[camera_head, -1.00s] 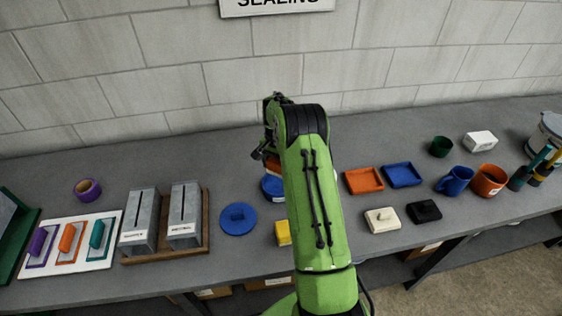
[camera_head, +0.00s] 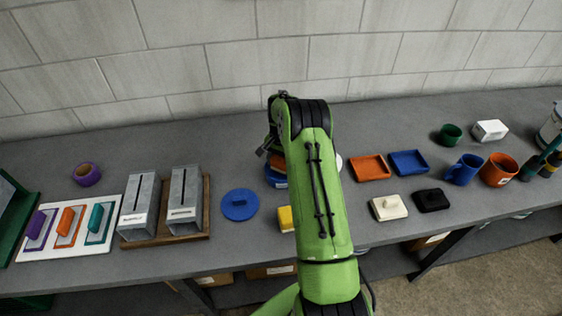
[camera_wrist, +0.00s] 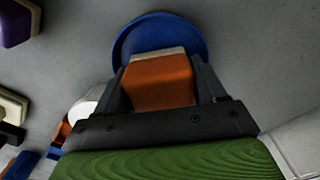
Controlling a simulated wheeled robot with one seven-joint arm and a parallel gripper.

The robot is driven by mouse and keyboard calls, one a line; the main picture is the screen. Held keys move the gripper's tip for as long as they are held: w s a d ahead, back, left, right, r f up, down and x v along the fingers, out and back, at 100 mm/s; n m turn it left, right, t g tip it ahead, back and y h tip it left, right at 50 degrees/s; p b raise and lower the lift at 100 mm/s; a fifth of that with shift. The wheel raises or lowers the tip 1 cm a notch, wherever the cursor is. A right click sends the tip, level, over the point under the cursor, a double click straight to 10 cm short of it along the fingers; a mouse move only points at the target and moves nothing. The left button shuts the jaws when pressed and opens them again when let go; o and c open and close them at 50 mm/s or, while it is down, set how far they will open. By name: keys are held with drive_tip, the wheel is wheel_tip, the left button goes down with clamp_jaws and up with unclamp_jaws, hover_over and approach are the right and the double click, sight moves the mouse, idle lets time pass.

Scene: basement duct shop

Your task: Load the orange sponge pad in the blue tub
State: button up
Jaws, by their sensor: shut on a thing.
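My gripper (camera_wrist: 160,85) is shut on the orange sponge pad (camera_wrist: 158,82), with one dark finger on each side of it. The pad has a pale strip along its far edge in the wrist view. The blue tub (camera_wrist: 160,20) shows as a round blue rim behind the pad there, and the pad hides most of it. In the head view, a little of the orange pad (camera_head: 277,160) shows over the blue tub (camera_head: 274,181). My arm covers much of both. I cannot tell whether the pad touches the tub.
A blue round lid (camera_head: 240,205) and a yellow block (camera_head: 285,218) lie near the tub. Two grey metal holders (camera_head: 184,205) stand left. An orange tray (camera_head: 371,168), a blue tray (camera_head: 408,163) and mugs are right. The wall is behind.

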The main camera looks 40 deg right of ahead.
drive_tip(key=shift+f+b, duration=0.6)
idle(1.6)
drive_tip(key=shift+r+p, duration=2.05)
drive_tip(key=shift+r, duration=1.6)
drive_tip(key=shift+f, duration=0.1)
drive_tip(key=shift+f, duration=0.1)
